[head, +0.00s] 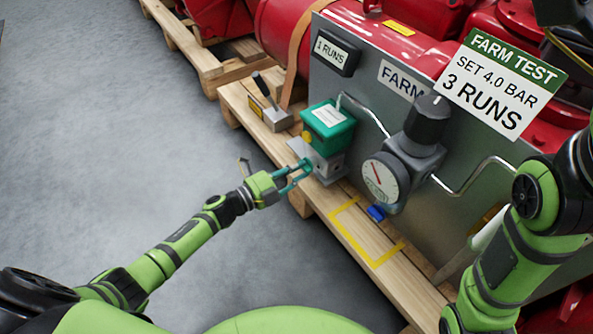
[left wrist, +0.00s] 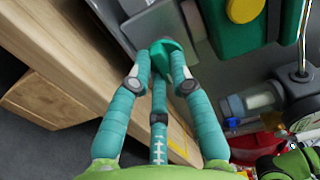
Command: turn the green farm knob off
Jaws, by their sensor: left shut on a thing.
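The green knob (left wrist: 168,50) shows in the left wrist view between my left fingertips, against a grey plate. In the head view the fingers mostly hide it. My left gripper (head: 304,170), with teal fingers, is shut on the knob at the lower left side of the grey valve block (head: 328,165). The left wrist view shows the fingers (left wrist: 160,62) on both sides of the knob. A green box (head: 329,127) with a yellow button sits on top of the block. The knob's exact angle is hard to tell.
Right of the block are a pressure gauge (head: 381,181), a black knob (head: 428,118) and a bent metal pipe. A lever box (head: 270,108) stands to the left. A sign (head: 499,85) reads "SET 4.0 BAR, 3 RUNS". A wooden pallet edge (head: 370,250) runs below; open floor lies left.

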